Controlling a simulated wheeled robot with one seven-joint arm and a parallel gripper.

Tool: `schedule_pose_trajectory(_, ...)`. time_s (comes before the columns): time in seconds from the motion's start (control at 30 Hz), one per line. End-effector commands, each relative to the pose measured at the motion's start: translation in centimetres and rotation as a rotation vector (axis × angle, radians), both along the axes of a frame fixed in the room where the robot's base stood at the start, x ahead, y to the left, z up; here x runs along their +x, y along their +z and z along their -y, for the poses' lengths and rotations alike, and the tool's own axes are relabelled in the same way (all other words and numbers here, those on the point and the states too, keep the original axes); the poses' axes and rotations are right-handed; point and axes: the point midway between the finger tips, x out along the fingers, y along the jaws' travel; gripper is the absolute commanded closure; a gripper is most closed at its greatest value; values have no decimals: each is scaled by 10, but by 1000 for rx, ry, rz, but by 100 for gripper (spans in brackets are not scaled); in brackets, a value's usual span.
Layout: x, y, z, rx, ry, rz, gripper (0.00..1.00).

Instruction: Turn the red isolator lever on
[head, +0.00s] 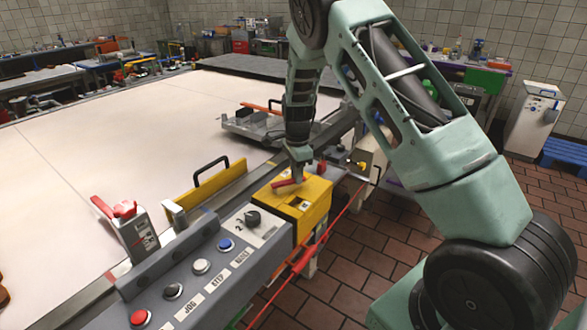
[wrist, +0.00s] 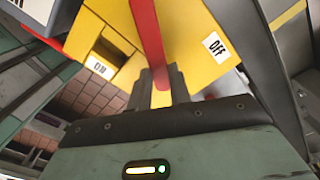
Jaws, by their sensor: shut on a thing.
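The red isolator lever (head: 284,183) lies across the top of a yellow box (head: 314,201) at the far end of the grey control console. In the wrist view the red lever (wrist: 147,32) runs from the top edge down between my fingers. A white ON label (wrist: 99,68) is on the yellow box left of the lever, beside a recess. A white OFF label (wrist: 215,46) is to the right. The lever's end lies between the two labels. My gripper (wrist: 160,84) is shut on the lever's end; it also shows in the head view (head: 298,172), above the box.
The console (head: 190,282) carries a black rotary knob (head: 253,217), and blue, white and red buttons. A red-handled clamp (head: 124,210) and a yellow bar with a black handle (head: 207,185) stand along the large pale table (head: 120,120). A red cable (head: 302,260) hangs along the right side.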

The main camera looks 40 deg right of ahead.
Motion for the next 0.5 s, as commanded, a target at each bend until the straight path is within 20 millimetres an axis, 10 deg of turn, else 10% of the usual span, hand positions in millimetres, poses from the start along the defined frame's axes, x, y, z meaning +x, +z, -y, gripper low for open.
schedule_pose_trajectory(0.5, -31, 4, -16, -2, -492, -1, 100)
